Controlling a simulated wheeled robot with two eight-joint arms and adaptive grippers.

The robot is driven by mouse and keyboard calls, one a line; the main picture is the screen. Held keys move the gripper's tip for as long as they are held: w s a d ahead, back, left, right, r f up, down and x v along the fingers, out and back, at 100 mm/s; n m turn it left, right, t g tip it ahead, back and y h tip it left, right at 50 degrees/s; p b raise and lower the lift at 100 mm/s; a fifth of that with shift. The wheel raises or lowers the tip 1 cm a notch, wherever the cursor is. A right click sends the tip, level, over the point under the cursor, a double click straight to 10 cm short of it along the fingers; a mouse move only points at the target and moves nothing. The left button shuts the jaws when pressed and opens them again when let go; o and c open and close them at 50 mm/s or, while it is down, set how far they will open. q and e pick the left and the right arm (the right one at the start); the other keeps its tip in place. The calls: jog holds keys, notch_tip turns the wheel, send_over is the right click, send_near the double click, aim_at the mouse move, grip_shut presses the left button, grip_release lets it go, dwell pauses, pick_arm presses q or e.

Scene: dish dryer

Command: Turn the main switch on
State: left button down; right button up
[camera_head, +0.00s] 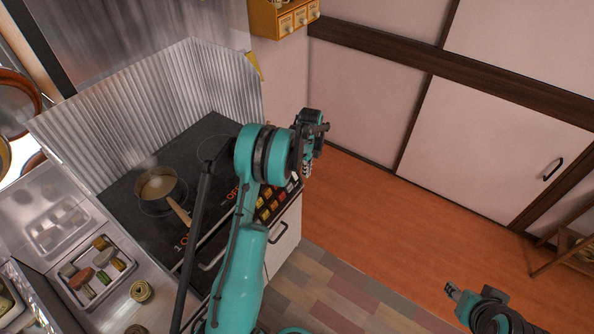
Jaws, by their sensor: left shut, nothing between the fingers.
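The stove's front control panel (274,204) shows a row of red and yellow switches or buttons. I cannot tell which of them is the main switch. My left arm crosses in front of the stove and hides part of the panel. My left gripper (307,168) is shut and empty, pointing down near the panel's right end. I cannot tell whether it touches the panel. My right gripper (453,291) is at the lower right, over the floor and far from the panel; its fingers are too small to read.
A pan (155,185) with a wooden handle stands on the black stovetop (190,150). A corrugated metal guard (130,122) stands behind it. A tray (88,290) of food pieces lies on the left counter.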

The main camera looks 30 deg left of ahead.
pick_arm(q)
jog(key=a+r+p, duration=0.3)
jog(key=r, duration=0.6)
jog(key=shift+r, duration=0.2)
jog(key=shift+w, duration=0.1)
jog(key=s+d+r+n+t, duration=0.3)
jog(key=s+d+r+n, duration=0.75)
jog(key=r, duration=0.55)
jog(key=s+d+n+t, duration=0.2)
jog(key=s+d+n, duration=0.2)
jog(key=s, duration=0.5)
jog(key=s+d+n+t, duration=0.2)
jog(key=s+d+n, duration=0.2)
jog(key=s, duration=0.6)
jog(key=shift+d+f, duration=0.4)
jog(key=shift+d, duration=0.65)
